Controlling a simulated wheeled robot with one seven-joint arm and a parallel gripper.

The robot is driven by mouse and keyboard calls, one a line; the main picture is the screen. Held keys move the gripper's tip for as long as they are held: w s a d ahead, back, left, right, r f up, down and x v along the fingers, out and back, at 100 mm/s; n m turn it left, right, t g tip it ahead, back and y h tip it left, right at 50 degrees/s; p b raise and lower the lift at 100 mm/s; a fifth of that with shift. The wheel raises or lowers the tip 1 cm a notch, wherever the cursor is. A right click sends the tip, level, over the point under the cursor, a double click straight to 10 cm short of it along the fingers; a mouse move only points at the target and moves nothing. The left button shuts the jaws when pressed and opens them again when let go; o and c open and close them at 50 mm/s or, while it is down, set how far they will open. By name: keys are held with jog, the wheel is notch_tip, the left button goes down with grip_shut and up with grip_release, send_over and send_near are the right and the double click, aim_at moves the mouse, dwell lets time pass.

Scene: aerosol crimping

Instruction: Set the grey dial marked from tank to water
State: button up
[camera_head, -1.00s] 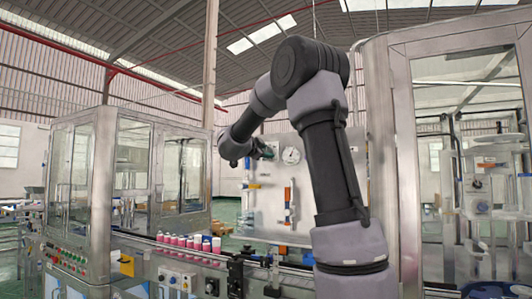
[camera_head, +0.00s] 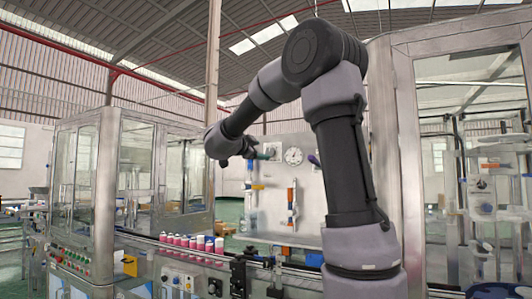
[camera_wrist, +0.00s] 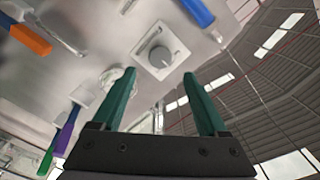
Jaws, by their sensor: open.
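A grey round dial (camera_wrist: 160,56) with a raised grip sits on a pale square plate (camera_wrist: 148,38) on the metal panel in the wrist view. Its markings are too small to read. My gripper (camera_wrist: 160,75) has two green fingers, spread apart with nothing between them. In the wrist view the dial appears beyond the fingertips, near the middle of the gap, and apart from them. In the head view my gripper (camera_head: 264,155) is small, in front of the back wall panel (camera_head: 270,205); the dial cannot be made out there.
A blue-handled tool (camera_wrist: 197,12), an orange-ended one (camera_wrist: 30,40) and a purple-and-green one (camera_wrist: 66,132) hang around the dial. In the head view a round white gauge (camera_head: 293,156) is right of my gripper. Pink-and-white cans (camera_head: 190,242) stand on the line in front.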

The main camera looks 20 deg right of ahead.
jog(key=v, duration=0.3)
jog(key=shift+s+a, duration=0.2)
jog(key=shift+r, duration=0.1)
dwell(0.5)
